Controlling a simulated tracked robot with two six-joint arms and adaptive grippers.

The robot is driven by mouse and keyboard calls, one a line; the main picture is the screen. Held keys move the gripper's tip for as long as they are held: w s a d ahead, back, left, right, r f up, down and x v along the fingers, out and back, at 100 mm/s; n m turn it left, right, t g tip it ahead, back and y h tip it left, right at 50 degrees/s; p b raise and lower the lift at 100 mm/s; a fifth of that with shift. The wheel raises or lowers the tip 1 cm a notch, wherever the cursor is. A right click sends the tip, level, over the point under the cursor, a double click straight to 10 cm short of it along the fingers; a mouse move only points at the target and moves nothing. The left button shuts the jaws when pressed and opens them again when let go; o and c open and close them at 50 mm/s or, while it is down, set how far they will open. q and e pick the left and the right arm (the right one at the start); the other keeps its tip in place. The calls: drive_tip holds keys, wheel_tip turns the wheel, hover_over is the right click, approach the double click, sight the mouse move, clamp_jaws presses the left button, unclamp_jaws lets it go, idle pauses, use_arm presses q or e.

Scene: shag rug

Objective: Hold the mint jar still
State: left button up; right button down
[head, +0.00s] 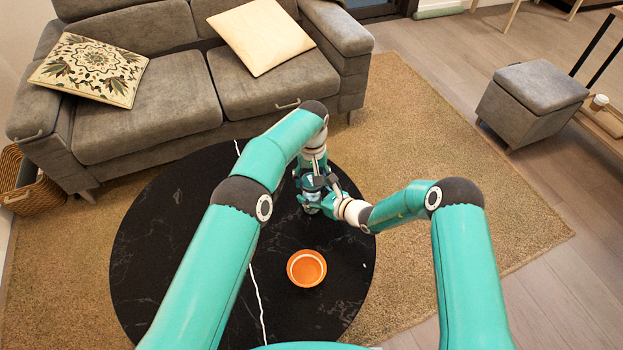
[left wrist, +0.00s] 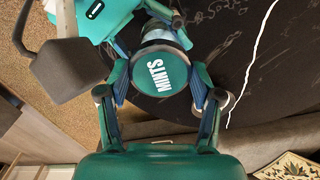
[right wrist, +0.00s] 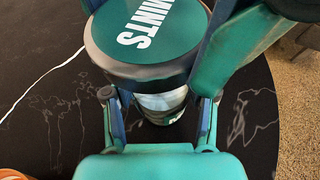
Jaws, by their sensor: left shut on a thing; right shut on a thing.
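The mint jar has a round green lid (left wrist: 161,72) with "MINTS" in white and a dark rim. In the right wrist view its clear lower body (right wrist: 163,106) shows under the lid. My left gripper (head: 316,182) comes from above, with its fingers on opposite sides of the lid. My right gripper (right wrist: 160,108) comes from the side and is shut on the jar's body below the lid. In the head view both grippers meet over the black table (head: 185,215) and hide most of the jar. Whether the jar touches the tabletop is hard to tell.
An orange bowl (head: 306,268) stands on the table nearer to me. A thin white line (head: 257,295), like a cord, runs across the tabletop. A grey sofa (head: 150,110) with two cushions stands behind the table. The table's left part is clear.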

use_arm(q)
drive_tip(key=shift+r, duration=1.9)
use_arm(e)
drive_tip(key=shift+c, duration=1.3)
unclamp_jaws()
